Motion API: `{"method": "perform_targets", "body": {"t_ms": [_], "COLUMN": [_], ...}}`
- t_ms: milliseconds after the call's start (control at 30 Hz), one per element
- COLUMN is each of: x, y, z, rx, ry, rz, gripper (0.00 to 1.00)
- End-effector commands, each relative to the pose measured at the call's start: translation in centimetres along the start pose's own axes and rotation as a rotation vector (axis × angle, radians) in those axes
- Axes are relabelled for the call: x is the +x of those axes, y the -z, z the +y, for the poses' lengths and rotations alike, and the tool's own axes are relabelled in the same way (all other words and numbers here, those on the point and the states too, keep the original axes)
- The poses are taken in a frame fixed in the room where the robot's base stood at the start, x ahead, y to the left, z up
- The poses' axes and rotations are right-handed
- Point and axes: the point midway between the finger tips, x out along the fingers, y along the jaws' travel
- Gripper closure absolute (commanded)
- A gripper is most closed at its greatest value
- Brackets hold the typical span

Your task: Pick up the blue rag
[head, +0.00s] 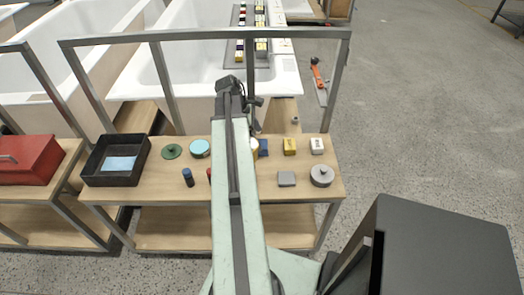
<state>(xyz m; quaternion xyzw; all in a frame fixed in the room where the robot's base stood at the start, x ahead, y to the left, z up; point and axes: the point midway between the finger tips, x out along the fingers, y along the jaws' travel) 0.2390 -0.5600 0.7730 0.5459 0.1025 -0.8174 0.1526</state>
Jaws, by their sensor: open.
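A dark blue piece (263,147) lies on the wooden shelf top, partly hidden by my arm; it may be the blue rag, but it is too small to be sure. A light blue flat piece (119,163) lies inside the black tray (112,181) at the left; whether it is cloth cannot be told. My gripper (256,128) hangs from the arm's far end, open, above the back part of the shelf and just behind the dark blue piece. My arm hides part of the shelf's middle.
The wooden shelf (160,199) also holds a green disc (172,151), a turquoise round tin (200,148), a yellow block (289,146), a white block (317,145) and a grey round container (321,175). A metal rail (200,35) crosses above. White bathtubs stand behind; open floor lies right.

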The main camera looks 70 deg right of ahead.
Motion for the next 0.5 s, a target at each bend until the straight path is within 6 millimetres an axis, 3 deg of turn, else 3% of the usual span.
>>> {"method": "perform_targets", "body": {"t_ms": [167, 400, 500], "x": [0.8, 4.9, 5.7], "y": [0.1, 0.5, 0.4], "z": [0.0, -0.1, -0.1], "rx": [0.0, 0.001, 0.001], "ry": [0.0, 0.0, -0.001], "rz": [0.0, 0.0, 0.0], "gripper": [0.13, 0.13, 0.13]}}
